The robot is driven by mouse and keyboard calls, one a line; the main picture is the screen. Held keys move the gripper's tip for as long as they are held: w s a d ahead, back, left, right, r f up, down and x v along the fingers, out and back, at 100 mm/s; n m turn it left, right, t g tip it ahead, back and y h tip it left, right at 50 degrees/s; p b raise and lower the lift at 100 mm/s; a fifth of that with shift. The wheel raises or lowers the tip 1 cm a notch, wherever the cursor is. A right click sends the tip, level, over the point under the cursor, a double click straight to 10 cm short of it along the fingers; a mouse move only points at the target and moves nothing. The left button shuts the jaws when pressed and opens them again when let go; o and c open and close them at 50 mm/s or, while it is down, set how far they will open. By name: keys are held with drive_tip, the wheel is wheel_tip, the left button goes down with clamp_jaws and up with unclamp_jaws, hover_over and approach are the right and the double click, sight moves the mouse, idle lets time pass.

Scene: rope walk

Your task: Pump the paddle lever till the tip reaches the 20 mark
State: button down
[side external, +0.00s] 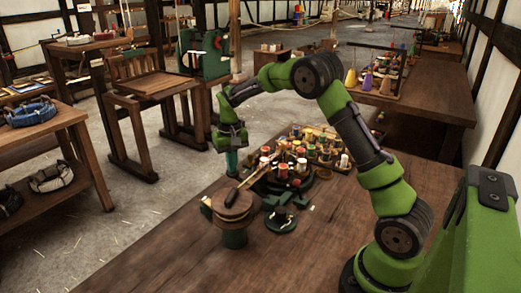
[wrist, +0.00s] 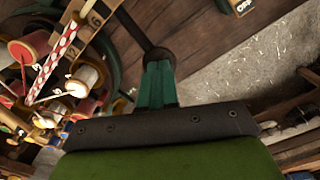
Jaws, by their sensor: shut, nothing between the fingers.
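My gripper (side external: 231,172) is shut and empty, pointing down above the left edge of the wooden table. In the wrist view its teal fingertips (wrist: 158,65) are together beside the dark rounded end of a lever (wrist: 140,32). I cannot tell whether they touch. A pale scale strip with dark marks (wrist: 95,18) runs near the top; I cannot read which mark the tip is at.
Spools of coloured thread (side external: 285,170) crowd the device, with a tray of more spools (side external: 325,148) behind. A small dark green stand (side external: 281,219) is at the front. The wooden table (side external: 160,255) is clear at front left. Stone floor lies beyond its left edge.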

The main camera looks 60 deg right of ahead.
sight(232, 175)
drive_tip(key=shift+f, duration=2.1)
drive_tip(key=shift+w+f, duration=0.1)
drive_tip(key=shift+f, duration=0.2)
drive_tip(key=shift+r, duration=3.25)
drive_tip(key=shift+f, duration=0.15)
drive_tip(key=shift+f, duration=1.65)
drive_tip(key=shift+r, duration=1.8)
